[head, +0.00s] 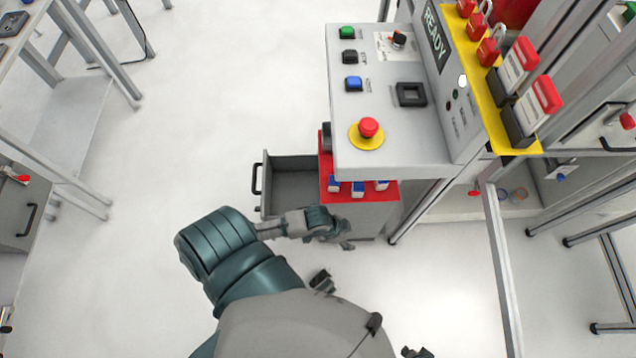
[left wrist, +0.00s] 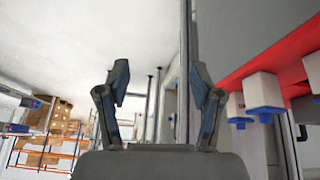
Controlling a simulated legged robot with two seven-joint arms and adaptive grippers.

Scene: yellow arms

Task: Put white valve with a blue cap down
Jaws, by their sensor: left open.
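Several white valves with blue caps stand in a row along the red top (head: 372,192) of a grey drawer unit, one of them a valve (head: 358,188) in the middle of the front row. In the left wrist view a white valve with a blue cap (left wrist: 264,92) is at the right, beside my fingers and apart from them. My left gripper (head: 335,228) is in front of the unit, below the valves in the head view. In the left wrist view it (left wrist: 160,80) is open, with nothing between its fingers.
An open, seemingly empty drawer (head: 290,185) sticks out left of the unit. A control panel (head: 385,150) with a red emergency button (head: 369,127) overhangs the unit's back. A metal frame post (head: 500,260) stands to the right.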

